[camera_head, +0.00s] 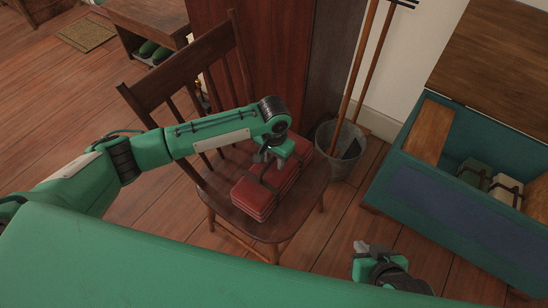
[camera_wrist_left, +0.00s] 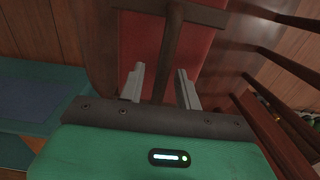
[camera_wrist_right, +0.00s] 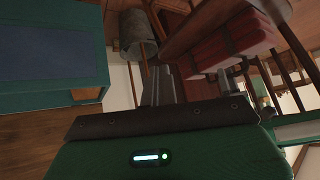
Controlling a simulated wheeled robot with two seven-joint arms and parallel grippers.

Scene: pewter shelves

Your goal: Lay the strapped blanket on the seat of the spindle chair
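The red strapped blanket (camera_head: 262,190), folded and bound with dark straps, lies on the seat (camera_head: 314,184) of the spindle chair (camera_head: 180,72). My left gripper (camera_head: 277,160) is right over the blanket, pointing down. In the left wrist view its fingers (camera_wrist_left: 160,88) are apart, one on each side of a dark strap (camera_wrist_left: 172,40), with gaps beside it; the red blanket (camera_wrist_left: 139,38) fills the view behind. My right gripper (camera_head: 369,248) is low, to the right of the chair, empty. Its fingers (camera_wrist_right: 168,86) look together in the right wrist view, where the blanket (camera_wrist_right: 222,44) also shows.
An open blue chest (camera_head: 440,205) at the right holds a grey-green bundle (camera_head: 473,172) and a pale strapped bundle (camera_head: 505,188). A low bench (camera_head: 150,28) with green shoes is at the back left.

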